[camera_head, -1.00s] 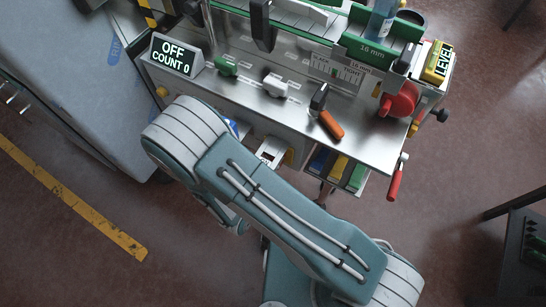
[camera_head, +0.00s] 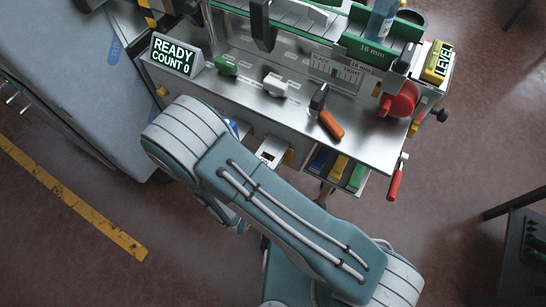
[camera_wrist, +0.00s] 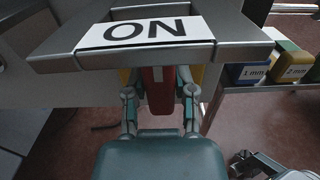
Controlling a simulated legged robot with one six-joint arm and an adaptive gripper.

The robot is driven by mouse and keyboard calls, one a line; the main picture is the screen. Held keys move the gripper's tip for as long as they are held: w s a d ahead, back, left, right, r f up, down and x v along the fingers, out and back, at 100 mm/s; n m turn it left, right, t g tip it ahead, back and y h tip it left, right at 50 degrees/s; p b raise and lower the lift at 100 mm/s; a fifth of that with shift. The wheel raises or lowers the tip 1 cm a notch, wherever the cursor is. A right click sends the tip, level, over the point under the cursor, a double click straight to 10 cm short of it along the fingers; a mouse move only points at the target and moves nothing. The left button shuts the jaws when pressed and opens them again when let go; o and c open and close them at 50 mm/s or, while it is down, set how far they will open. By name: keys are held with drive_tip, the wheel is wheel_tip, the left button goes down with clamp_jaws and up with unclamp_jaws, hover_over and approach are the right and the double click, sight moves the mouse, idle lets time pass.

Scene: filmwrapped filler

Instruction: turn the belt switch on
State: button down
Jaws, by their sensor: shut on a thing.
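The belt switch shows in the wrist view as a red lever (camera_wrist: 158,82) below a white label reading "ON" (camera_wrist: 145,32) in a grey frame. My gripper (camera_wrist: 160,98) is shut on the red lever, with one finger on each side; the frame hides the lever's upper part. In the head view my arm covers the gripper and the lever; a white label plate (camera_head: 270,152) shows at the station's front edge. The display (camera_head: 173,55) on the station reads "READY COUNT 0".
The steel worktop (camera_head: 262,108) carries an orange-handled tool (camera_head: 331,125), a green block (camera_head: 226,65), a white block (camera_head: 274,84) and a red knob (camera_head: 399,100). A red-handled crank (camera_head: 395,184) sticks out at the right. Labelled blocks (camera_wrist: 250,73) sit right of my gripper.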

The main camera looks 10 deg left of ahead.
drive_tip(key=shift+a+f, duration=0.1)
drive_tip(key=shift+c, duration=2.2)
unclamp_jaws()
drive_tip(key=v, duration=1.2)
drive_tip(key=shift+a, duration=0.1)
